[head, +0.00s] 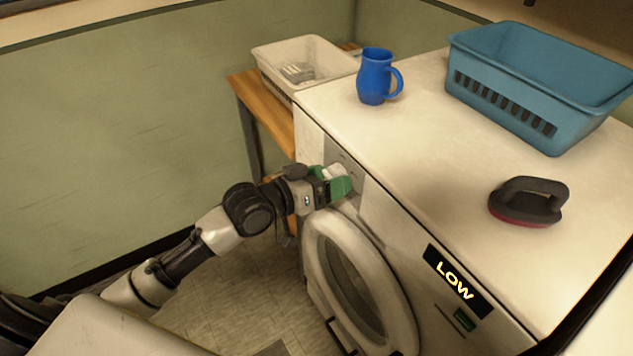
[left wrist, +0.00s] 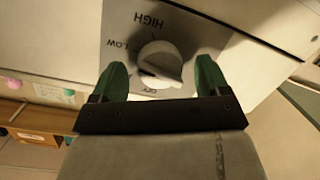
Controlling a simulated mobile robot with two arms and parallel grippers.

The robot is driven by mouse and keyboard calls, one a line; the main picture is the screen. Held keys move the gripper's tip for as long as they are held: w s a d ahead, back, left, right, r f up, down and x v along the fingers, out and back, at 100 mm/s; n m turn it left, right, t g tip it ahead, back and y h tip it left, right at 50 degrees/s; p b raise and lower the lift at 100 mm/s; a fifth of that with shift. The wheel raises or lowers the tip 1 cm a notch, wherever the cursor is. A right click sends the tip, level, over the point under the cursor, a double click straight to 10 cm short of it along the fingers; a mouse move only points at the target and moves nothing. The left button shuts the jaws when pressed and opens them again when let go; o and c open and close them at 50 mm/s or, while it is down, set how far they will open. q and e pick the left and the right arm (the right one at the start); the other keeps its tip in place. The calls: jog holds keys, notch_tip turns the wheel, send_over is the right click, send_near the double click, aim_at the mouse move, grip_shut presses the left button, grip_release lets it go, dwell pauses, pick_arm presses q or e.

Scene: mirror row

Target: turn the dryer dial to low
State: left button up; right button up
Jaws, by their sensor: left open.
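The dryer (head: 375,215) has a white front-panel dial (head: 336,172), mostly covered by my gripper in the head view. In the left wrist view the round dial (left wrist: 160,62) shows clearly on a grey plate, with HIGH above it, LOW to its left and a partly hidden label below. The dial's raised grip lies roughly sideways; I cannot tell exactly where it points. A lit display (head: 455,282) on the dryer front reads LOW. My left gripper (head: 332,182) is open, its green fingers on either side of the dial with gaps visible. My right gripper is out of view.
On the dryer top are a blue mug (head: 374,78), a blue basket (head: 530,85) and a dark iron-shaped brush (head: 528,202). A white basket (head: 305,58) sits on a wooden shelf (head: 262,105) behind. The round dryer door (head: 318,262) is below my gripper.

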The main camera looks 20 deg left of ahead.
pick_arm(q)
jog(key=b+v, duration=0.1)
jog(key=v, duration=0.9)
jog(key=shift+s+a, duration=0.15)
jog(key=shift+s, duration=0.15)
